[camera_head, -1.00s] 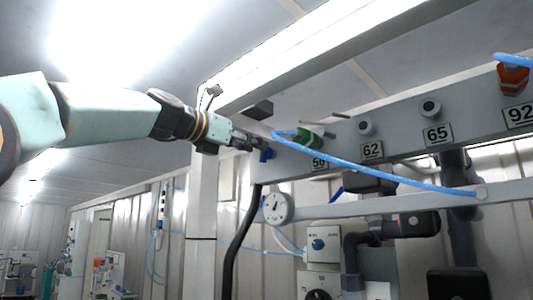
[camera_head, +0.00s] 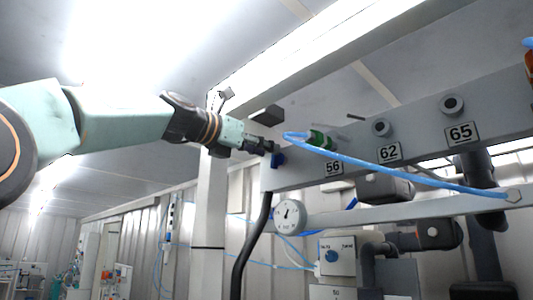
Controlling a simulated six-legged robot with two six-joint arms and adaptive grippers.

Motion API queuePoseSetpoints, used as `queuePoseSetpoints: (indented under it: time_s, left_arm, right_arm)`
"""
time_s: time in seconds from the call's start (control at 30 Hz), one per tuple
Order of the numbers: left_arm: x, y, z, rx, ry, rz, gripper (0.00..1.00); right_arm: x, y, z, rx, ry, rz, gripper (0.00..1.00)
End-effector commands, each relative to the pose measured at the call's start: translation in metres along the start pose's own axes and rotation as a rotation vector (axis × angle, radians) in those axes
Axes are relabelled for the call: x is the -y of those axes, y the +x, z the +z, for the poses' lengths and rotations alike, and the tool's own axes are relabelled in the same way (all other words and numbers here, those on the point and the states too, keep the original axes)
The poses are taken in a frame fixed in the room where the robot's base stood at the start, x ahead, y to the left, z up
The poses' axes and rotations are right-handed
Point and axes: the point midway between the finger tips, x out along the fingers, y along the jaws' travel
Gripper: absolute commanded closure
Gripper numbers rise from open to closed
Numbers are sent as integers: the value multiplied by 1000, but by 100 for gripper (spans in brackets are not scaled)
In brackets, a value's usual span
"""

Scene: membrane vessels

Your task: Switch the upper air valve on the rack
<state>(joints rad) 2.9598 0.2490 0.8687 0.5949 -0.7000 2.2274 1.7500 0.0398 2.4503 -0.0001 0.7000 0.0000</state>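The rack's grey beam (camera_head: 350,176) runs across the right side, with number plates 56, 62 and 65. A small blue valve handle (camera_head: 278,159) sits at the beam's left end. My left gripper (camera_head: 268,147) reaches in from the left, and its tip is right at the blue handle. I cannot tell whether the fingers touch or hold it; they are small and dark. A green fitting (camera_head: 319,139) with a blue hose (camera_head: 400,175) is just right of the gripper. My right gripper is not in view.
A round gauge (camera_head: 289,215) hangs below the beam. A control box with a blue knob (camera_head: 332,256) is lower down. A white post (camera_head: 211,200) stands behind my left gripper. A black hose (camera_head: 247,245) hangs from the beam's left end.

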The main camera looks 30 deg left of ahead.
Motion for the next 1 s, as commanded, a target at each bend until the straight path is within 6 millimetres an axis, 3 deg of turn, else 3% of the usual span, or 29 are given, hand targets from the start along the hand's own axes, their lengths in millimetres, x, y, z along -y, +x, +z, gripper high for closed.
queuePoseSetpoints:
  time_s: [0.53, 0.93, 1.0]
  left_arm:
    - [4, 0, 0, -5, 1, -3, 65]
    - [3, 0, 0, -4, 0, -2, 98]
    - [3, 0, 0, -3, 0, -2, 100]
  right_arm:
    - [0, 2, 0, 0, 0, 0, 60]
    - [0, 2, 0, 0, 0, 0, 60]
    - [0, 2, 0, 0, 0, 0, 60]
